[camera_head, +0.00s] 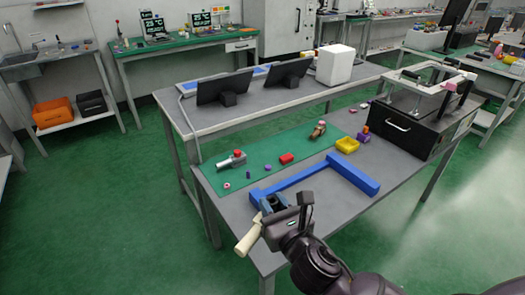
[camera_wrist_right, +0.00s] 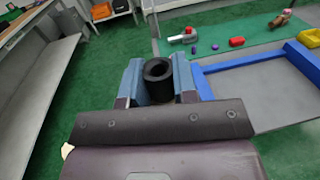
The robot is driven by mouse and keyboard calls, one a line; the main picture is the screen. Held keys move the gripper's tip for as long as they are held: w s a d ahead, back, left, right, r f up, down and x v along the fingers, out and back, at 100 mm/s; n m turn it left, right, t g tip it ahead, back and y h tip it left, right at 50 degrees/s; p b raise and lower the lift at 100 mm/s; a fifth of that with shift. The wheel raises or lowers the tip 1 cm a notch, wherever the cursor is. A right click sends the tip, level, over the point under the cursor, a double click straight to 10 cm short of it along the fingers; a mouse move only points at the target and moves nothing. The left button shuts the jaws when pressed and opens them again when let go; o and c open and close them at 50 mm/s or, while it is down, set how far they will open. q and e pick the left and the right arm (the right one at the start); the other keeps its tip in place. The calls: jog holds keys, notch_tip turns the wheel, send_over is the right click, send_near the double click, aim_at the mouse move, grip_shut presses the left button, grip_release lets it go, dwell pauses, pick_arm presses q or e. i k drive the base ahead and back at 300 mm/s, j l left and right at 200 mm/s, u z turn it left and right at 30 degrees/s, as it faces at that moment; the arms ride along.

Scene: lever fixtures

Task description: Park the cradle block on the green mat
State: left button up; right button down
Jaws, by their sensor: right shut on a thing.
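My right gripper (camera_head: 272,204) is over the near left edge of the table. In the right wrist view its blue fingers (camera_wrist_right: 158,82) are shut on a black hollow cylinder (camera_wrist_right: 158,70). A pale handle-like piece (camera_head: 248,240) shows beside this gripper; I cannot tell whether it belongs to the held thing. The green mat (camera_head: 265,148) lies along the back of the table, beyond the gripper; it also shows in the right wrist view (camera_wrist_right: 215,32). I cannot tell which thing is the cradle block. My left gripper is not in view.
On the mat are a grey piece with a red top (camera_head: 233,160), a red block (camera_head: 286,158) and a brown piece (camera_head: 318,130). A blue frame (camera_head: 290,183) lies between gripper and mat. A yellow tray (camera_head: 347,145) and black box (camera_head: 405,128) stand right.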

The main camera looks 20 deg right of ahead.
aim_at(273, 152)
jog(key=i+j+u, duration=0.4)
jog(key=j+u, duration=0.25)
jog(key=i+j, duration=0.15)
jog(key=i, duration=0.3)
jog(key=i+j, duration=0.15)
jog(key=i, duration=0.3)
jog(key=i+z, duration=0.3)
jog(key=i, duration=0.2)
jog(key=i+z, duration=0.25)
jog(key=i, duration=0.3)
jog(key=i+z, duration=0.2)
jog(key=z, duration=0.15)
jog(key=i+z, duration=0.15)
jog(key=z, duration=0.2)
jog(key=i+z, duration=0.2)
jog(key=z, duration=0.15)
jog(key=i+z, duration=0.1)
jog(key=z, duration=0.25)
jog(key=i+z, duration=0.15)
jog(key=z, duration=0.2)
jog(key=i+z, duration=0.1)
jog(key=z, duration=0.25)
jog(key=i+j+z, duration=0.2)
jog(key=l, duration=0.1)
